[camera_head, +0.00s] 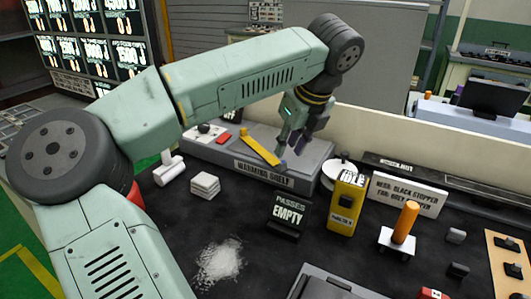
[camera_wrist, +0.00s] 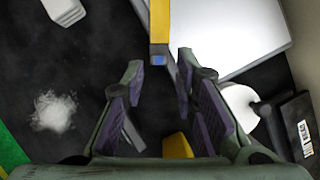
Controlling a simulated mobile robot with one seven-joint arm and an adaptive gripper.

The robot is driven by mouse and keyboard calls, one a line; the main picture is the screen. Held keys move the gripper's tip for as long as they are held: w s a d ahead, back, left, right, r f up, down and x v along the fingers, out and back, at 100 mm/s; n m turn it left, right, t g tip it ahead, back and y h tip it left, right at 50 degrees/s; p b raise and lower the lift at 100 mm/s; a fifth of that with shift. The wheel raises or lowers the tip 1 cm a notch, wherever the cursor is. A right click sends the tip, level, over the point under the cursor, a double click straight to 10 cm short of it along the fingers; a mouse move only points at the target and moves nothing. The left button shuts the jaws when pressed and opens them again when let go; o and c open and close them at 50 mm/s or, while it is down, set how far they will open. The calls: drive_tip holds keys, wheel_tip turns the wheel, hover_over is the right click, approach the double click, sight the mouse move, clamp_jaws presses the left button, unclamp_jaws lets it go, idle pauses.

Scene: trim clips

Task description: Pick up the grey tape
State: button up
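I cannot pick out a grey tape with certainty. A pale round piece with a dark centre (camera_head: 338,166) stands behind the yellow box, right of the grey shelf; it also shows in the wrist view (camera_wrist: 240,104). My gripper (camera_head: 298,140) is over the right part of the shelf. In the wrist view my gripper (camera_wrist: 160,62) has its fingers apart, with nothing held between them. A yellow bar (camera_head: 260,149) with a blue end lies on the shelf; in the wrist view the yellow bar (camera_wrist: 159,22) reaches to between the fingertips. I cannot tell whether they touch.
The grey shelf (camera_head: 225,154) runs along the low back wall. In front stand a black "PASSES EMPTY" sign (camera_head: 288,212), a yellow box (camera_head: 346,203) and an orange cylinder (camera_head: 405,222). White stacked squares (camera_head: 205,184) and white grains (camera_head: 218,262) are at left on the dark table.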

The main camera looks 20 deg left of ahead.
sight(284, 162)
drive_tip(key=x, duration=0.1)
drive_tip(key=p+x, duration=0.1)
drive_tip(key=x, duration=0.1)
drive_tip(key=p+x, duration=0.1)
drive_tip(key=x, duration=0.1)
drive_tip(key=shift+s+d+f, duration=0.2)
drive_tip(key=shift+f, duration=0.05)
clamp_jaws()
